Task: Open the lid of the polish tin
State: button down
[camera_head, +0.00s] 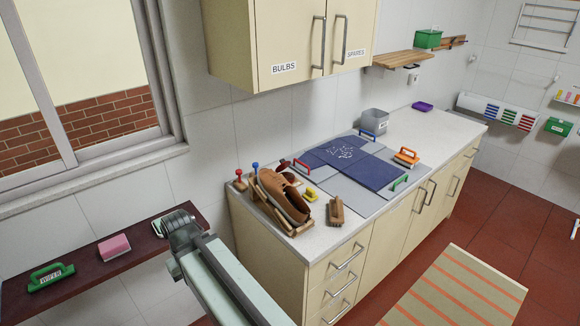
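I cannot pick out the polish tin for certain. A small dark red rounded item (287,176) sits behind the brown shoe (283,197) on the near left end of the counter, partly hidden by it; it is too small to tell whether it is a tin or has a lid. The shoe rests on a wooden stand. A wooden brush (336,212) stands to the right of the shoe, and a small yellow item (311,194) lies between them. My pale green arm link and its grey joint show at bottom centre-left, away from the counter items. My gripper's fingers do not show.
The counter (440,122) carries a blue cloth (345,160), an orange-handled item (406,157) and a grey bin (375,122). A cupboard (290,45) overhangs its back. A dark shelf (85,275) at left holds a pink block (114,246) and a green-handled item (50,276).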

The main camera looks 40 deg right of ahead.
aim_at(285, 164)
jog(key=z, duration=0.1)
jog(key=i, duration=0.95)
jog(key=u, duration=0.05)
